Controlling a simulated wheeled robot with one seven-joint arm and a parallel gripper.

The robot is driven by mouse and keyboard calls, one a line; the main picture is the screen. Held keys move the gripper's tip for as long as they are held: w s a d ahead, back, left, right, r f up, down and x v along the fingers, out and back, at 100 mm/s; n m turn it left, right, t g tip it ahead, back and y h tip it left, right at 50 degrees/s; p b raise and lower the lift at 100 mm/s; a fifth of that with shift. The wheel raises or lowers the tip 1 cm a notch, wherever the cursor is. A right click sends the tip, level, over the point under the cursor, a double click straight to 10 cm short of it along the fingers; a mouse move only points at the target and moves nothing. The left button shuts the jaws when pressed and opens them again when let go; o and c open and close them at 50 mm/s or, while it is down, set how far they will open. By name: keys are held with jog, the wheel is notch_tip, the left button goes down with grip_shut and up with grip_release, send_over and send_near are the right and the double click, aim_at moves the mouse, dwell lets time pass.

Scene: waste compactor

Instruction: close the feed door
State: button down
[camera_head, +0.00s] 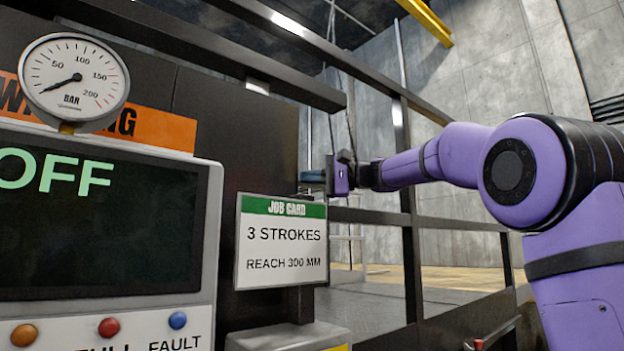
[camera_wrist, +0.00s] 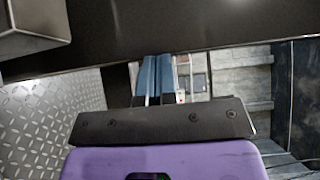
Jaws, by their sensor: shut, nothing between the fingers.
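My gripper (camera_head: 313,177) is at the end of my extended purple arm, beside the right edge of a dark upright panel (camera_head: 243,130). In the wrist view its blue fingers (camera_wrist: 157,80) are shut and empty. Their tips reach to the lower edge of a dark flat surface (camera_wrist: 200,28) that crosses the top of that view; I cannot tell whether they touch it. No feed door can be made out for certain; the dark panel may be part of it, and I cannot tell how far open it stands.
A console screen (camera_head: 95,220) reading OFF and a pressure gauge (camera_head: 74,78) fill the left. A job card (camera_head: 282,243) reads 3 strokes, reach 300 mm. Dark railings (camera_head: 410,230) stand below and behind my arm. A metal box (camera_wrist: 32,25) juts in at the wrist view's top left.

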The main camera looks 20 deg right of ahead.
aim_at(211, 158)
jog(key=s+a, duration=0.2)
jog(key=a, duration=0.5)
jog(key=s+a, duration=0.3)
jog(key=a, duration=0.5)
jog(key=s+a, duration=0.2)
jog(key=a, duration=0.6)
jog(key=shift+s, duration=0.2)
jog(key=shift+d, duration=0.1)
